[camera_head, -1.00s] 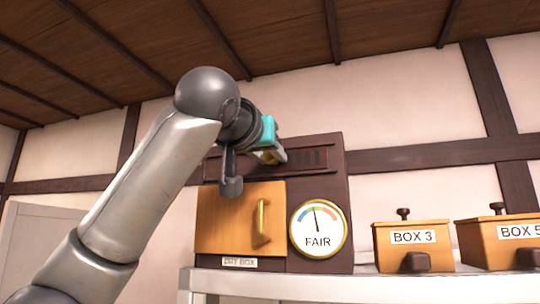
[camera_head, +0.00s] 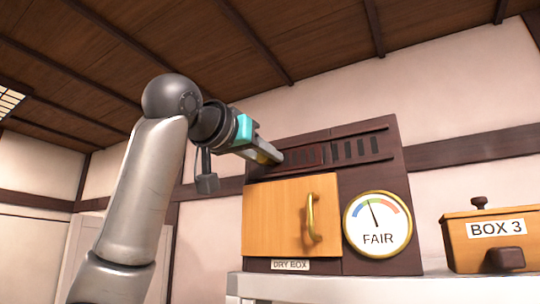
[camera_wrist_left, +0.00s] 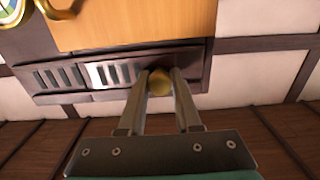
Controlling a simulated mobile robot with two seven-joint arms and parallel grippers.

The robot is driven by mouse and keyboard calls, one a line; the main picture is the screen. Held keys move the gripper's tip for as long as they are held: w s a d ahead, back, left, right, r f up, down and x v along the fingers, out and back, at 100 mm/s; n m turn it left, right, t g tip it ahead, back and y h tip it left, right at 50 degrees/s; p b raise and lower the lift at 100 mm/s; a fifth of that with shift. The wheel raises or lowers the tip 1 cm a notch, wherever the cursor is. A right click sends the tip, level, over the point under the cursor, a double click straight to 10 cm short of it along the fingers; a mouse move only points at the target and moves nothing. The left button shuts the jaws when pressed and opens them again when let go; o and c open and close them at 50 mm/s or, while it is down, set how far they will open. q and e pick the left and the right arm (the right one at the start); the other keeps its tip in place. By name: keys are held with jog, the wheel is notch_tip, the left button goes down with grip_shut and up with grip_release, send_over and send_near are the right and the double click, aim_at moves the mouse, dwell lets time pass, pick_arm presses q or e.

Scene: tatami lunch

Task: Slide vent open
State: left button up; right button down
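The vent (camera_head: 357,163) is a dark slotted strip across the top of the dark wooden cabinet. Its dark slots show at the right, and a reddish part shows left of them. My left gripper (camera_head: 280,158) reaches the strip's left part in the head view. In the left wrist view, a round brass knob (camera_wrist_left: 160,83) sits between the fingertips of my left gripper (camera_wrist_left: 160,76), which are closed against its sides. That view also shows the slotted vent (camera_wrist_left: 110,75), with a bright slotted section beside the knob. My right gripper is out of view.
Below the vent are the dry box door (camera_head: 280,215) with a brass handle (camera_head: 313,218) and a round gauge (camera_head: 377,225) reading FAIR. Box 3 (camera_head: 490,240) stands to the right on the white shelf (camera_head: 330,288). The wall above is clear.

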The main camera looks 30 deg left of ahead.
pick_arm(q)
jog(key=o, duration=0.4)
jog(key=shift+s+a, duration=0.15)
jog(key=shift+a, duration=0.2)
jog(key=shift+o, duration=0.2)
jog(key=shift+d, duration=0.15)
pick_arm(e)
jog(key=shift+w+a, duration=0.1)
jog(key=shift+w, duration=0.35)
pick_arm(q)
jog(key=s+b, duration=0.5)
jog(key=s, duration=1)
jog(key=shift+a, duration=0.25)
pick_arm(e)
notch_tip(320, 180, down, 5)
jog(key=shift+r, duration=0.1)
